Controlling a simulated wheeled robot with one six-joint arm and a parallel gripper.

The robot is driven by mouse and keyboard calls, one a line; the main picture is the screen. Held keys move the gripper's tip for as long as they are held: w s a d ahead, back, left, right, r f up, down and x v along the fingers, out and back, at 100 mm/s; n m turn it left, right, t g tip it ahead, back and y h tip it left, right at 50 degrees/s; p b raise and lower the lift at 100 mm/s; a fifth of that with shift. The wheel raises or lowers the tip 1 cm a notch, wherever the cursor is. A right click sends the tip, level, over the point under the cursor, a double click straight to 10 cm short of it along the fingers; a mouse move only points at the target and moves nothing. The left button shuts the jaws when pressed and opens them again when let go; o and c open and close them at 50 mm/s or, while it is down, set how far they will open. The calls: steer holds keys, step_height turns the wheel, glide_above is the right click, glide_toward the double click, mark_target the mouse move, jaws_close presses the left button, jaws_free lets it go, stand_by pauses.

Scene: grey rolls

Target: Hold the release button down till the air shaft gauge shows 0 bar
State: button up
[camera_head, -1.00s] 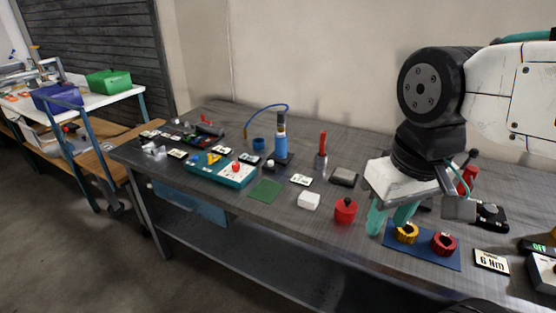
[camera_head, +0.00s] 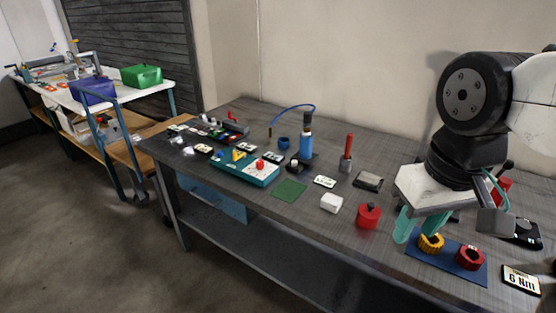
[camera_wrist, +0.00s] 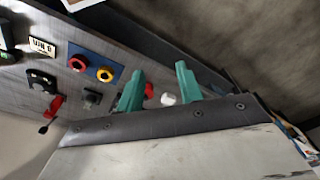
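A teal box (camera_head: 244,170) with a red button (camera_head: 260,164) and a yellow part on top lies left of centre on the grey bench. A blue upright cylinder (camera_head: 306,141) with a curved blue hose (camera_head: 285,108) stands behind it. I cannot tell which part is the air shaft gauge, and no pressure reading is legible. My gripper (camera_head: 420,226) is at the right, above or near a blue mat, well away from the teal box. Its teal fingers (camera_wrist: 159,88) are apart with nothing held between them in the wrist view.
The blue mat (camera_head: 413,256) bears a yellow ring (camera_head: 430,244) and a red ring (camera_head: 470,258). A red pot (camera_head: 368,217), white block (camera_head: 331,203), green mat (camera_head: 290,191) and red-handled tool (camera_head: 348,151) lie between gripper and teal box. A side table (camera_head: 150,90) stands at the left.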

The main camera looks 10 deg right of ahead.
steer(key=shift+c, duration=0.3)
jaws_close()
stand_by(1.7)
